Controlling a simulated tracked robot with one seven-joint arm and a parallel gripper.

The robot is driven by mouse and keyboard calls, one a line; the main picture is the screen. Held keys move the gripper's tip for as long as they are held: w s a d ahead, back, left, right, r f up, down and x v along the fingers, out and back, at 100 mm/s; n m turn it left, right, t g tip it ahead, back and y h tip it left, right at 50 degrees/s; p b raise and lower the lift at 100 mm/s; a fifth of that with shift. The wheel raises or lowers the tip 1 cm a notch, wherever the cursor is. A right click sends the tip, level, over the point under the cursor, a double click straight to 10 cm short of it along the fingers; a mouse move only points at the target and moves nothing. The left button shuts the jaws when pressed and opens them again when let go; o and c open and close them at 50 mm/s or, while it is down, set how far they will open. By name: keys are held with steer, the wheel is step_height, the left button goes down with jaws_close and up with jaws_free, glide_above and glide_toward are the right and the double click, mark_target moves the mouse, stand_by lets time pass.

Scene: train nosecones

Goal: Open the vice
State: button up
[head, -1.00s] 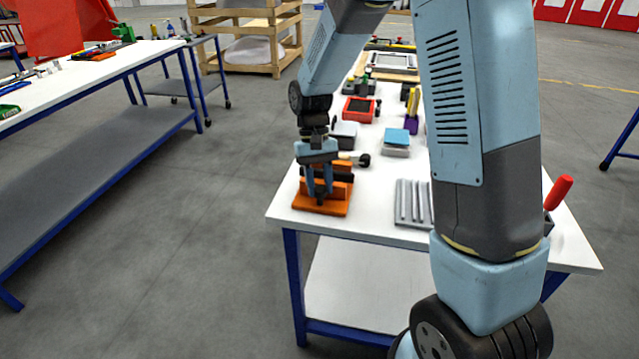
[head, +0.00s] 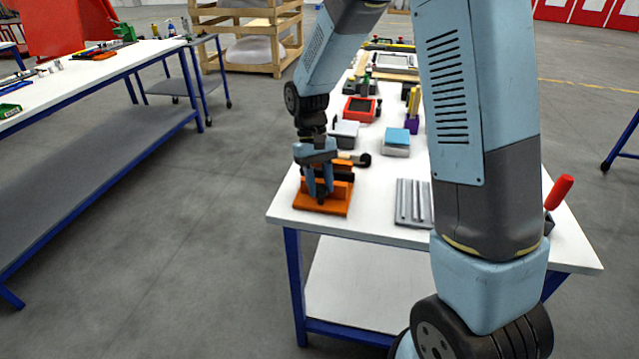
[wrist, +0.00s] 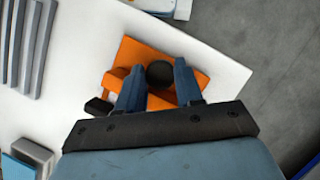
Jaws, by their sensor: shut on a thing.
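The orange vice (head: 338,207) stands at the near left corner of the white table; it also shows in the wrist view (wrist: 135,55). A dark handle with a round black end (head: 363,160) sticks out at its back right. My gripper (head: 320,194) points down over the vice. In the wrist view my gripper (wrist: 160,82) has its two blue fingers on either side of a round black knob (wrist: 160,74) on the vice, and it is shut on that knob. The fingers hide part of the vice and its jaws.
A grey ribbed block (head: 413,203) lies right of the vice. Behind are a blue-topped block (head: 397,138), a grey box (head: 345,134) and a red tray (head: 359,109). A red-handled tool (head: 558,192) is at the right edge. Open floor lies left of the table.

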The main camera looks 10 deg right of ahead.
steer(key=shift+w+r, duration=0.1)
steer(key=shift+w, duration=0.15)
steer(key=o, duration=0.8)
steer(key=shift+c, duration=0.2)
steer(key=shift+o, duration=1.3)
steer(key=shift+s, duration=0.1)
steer(key=v, duration=1.3)
steer(key=shift+a+r, duration=0.2)
steer(key=shift+r, duration=0.1)
